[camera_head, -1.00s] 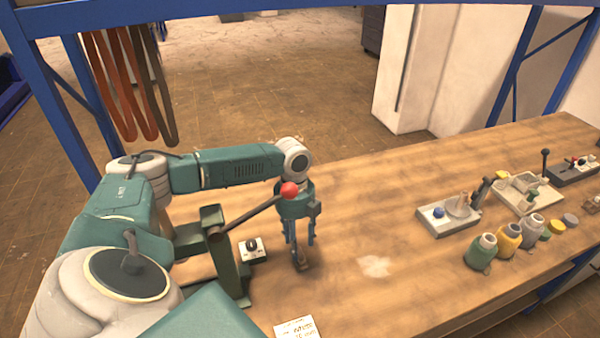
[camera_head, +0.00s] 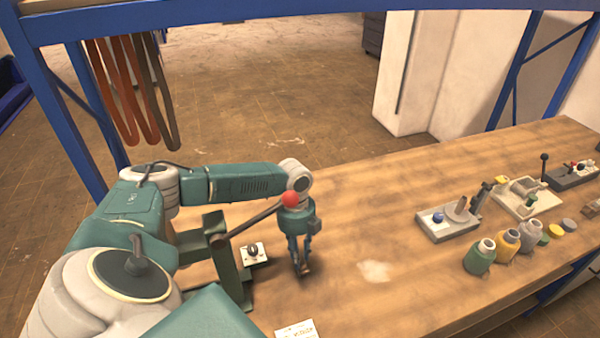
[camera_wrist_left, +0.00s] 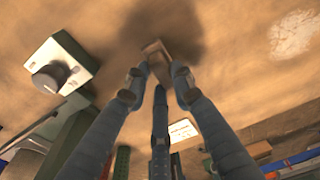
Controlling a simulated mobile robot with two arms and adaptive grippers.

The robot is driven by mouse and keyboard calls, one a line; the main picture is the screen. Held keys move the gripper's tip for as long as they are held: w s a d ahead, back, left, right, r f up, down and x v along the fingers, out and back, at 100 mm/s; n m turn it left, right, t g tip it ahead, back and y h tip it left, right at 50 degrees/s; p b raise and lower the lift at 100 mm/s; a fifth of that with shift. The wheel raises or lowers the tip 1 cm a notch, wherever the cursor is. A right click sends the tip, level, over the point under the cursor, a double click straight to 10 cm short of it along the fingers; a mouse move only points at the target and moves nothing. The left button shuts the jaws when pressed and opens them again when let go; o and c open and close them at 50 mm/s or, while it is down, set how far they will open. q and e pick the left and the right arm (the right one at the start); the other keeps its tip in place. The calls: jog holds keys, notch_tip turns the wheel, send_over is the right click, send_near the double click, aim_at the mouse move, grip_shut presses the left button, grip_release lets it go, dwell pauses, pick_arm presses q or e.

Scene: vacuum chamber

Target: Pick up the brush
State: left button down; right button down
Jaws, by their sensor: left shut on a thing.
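The brush is mostly hidden by my fingers. A small brown block, which I take for its end, shows at the fingertips in the left wrist view (camera_wrist_left: 155,47) and low over the bench in the head view (camera_head: 305,271). My left gripper (camera_head: 300,262) points down at the wooden bench and is shut on this piece. My right gripper is not in view.
A green lever press with a red ball (camera_head: 290,199) stands close left of the gripper, beside a small knob box (camera_head: 254,254). A white label (camera_head: 296,330) lies at the front. Jars (camera_head: 480,258) and a grey device (camera_head: 448,220) stand right. The bench middle is clear.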

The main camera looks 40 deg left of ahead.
pick_arm(q)
jog(key=shift+r, duration=0.1)
notch_tip(320, 180, up, 20)
jog(key=b, duration=0.4)
jog(key=shift+b, duration=0.35)
